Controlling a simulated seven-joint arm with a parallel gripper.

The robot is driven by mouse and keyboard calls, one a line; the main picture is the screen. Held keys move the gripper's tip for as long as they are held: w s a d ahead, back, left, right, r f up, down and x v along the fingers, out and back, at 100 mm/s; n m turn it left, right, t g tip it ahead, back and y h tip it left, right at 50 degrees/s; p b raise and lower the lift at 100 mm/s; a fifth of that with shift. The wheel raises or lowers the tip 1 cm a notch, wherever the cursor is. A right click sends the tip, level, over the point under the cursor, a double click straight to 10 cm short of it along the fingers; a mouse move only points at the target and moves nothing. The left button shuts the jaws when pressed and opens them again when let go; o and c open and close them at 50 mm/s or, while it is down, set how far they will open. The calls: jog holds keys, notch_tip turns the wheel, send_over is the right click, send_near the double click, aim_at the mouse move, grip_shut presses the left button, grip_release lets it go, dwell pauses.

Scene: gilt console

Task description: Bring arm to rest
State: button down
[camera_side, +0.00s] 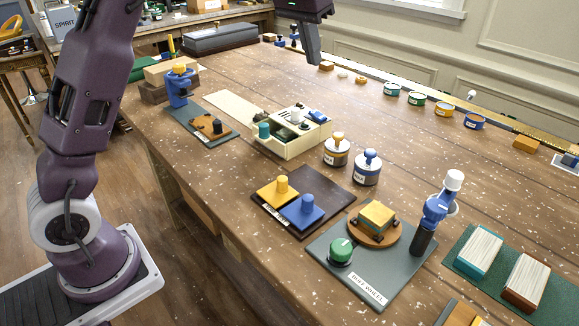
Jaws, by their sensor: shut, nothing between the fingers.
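My purple arm rises at the left and leaves the picture at the top. My gripper (313,58) hangs down from the top edge, right of centre, in front of the far part of the wooden table (330,110). Its fingers are together and hold nothing. The upper part of the hand and the links between it and the visible arm are cut off by the frame. It looks to be above the tabletop, apart from the things there; its exact height is hard to tell.
A cream box (292,135) with compartments stands mid-table. Nearer are a dark board (325,205) with yellow and blue blocks, two lidded pots (367,168), and a grey buff-wheel board (335,265). A blue clamp device (178,85) stands left. Several paint tins (443,108) line the back.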

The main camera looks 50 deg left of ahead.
jog(key=s+d+r+t, duration=0.1)
jog(key=s+d+r, duration=0.15)
jog(key=s, duration=0.75)
jog(key=s+d+r, duration=0.1)
jog(key=s+d, duration=0.2)
jog(key=s, duration=0.7)
jog(key=s+d+f, duration=0.1)
jog(key=s+f, duration=0.3)
jog(key=s, duration=0.4)
jog(key=s+d+f+t, duration=0.1)
jog(key=s+f, duration=0.4)
jog(key=s, duration=0.2)
jog(key=shift+s, duration=0.4)
